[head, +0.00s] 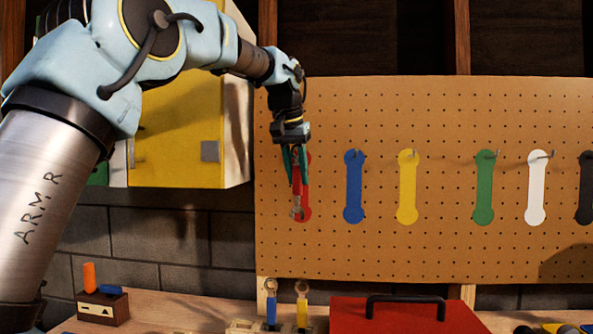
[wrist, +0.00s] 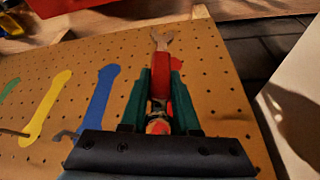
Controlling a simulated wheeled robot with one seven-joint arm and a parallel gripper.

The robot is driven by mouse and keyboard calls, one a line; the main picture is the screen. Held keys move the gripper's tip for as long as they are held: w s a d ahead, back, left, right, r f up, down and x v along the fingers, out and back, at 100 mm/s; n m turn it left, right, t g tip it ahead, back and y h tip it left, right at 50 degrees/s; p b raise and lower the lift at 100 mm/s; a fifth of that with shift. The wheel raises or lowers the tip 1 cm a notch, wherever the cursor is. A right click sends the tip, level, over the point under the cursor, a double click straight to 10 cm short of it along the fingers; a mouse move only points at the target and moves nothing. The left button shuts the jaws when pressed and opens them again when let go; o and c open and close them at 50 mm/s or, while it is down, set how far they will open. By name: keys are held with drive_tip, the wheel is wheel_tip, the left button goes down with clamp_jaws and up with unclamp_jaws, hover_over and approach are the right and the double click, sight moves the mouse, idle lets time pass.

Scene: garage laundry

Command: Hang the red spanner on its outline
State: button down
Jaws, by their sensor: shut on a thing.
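The red spanner (head: 297,184) hangs down from my gripper (head: 294,150), in front of the pegboard's left end. In the wrist view, my gripper (wrist: 160,75) has its green fingers shut on the spanner (wrist: 178,103), whose open metal jaw points away from the wrist. The red outline (head: 305,214) is mostly covered by the spanner and fingers. A bit of this outline also shows in the wrist view (wrist: 177,65). The outline's hook is hidden. I cannot tell whether the spanner touches the board.
The pegboard (head: 445,120) has blue (head: 354,187), yellow (head: 407,187), green, white and black outlines with bare hooks. Two spanners, blue (head: 271,309) and yellow (head: 302,308), stand below. A red toolbox (head: 390,315) is on the bench. A yellow cabinet (head: 180,130) stands left.

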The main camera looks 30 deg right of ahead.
sight(299, 172)
drive_tip(key=shift+w+d+p, duration=1.05)
drive_tip(key=shift+w+d, duration=0.05)
drive_tip(key=shift+w, duration=0.25)
drive_tip(key=shift+w+d+f+p, duration=0.45)
drive_tip(key=shift+w+f+p, duration=0.1)
drive_tip(key=shift+f, duration=0.2)
drive_tip(key=c, duration=0.6)
unclamp_jaws()
drive_tip(key=shift+o, duration=0.2)
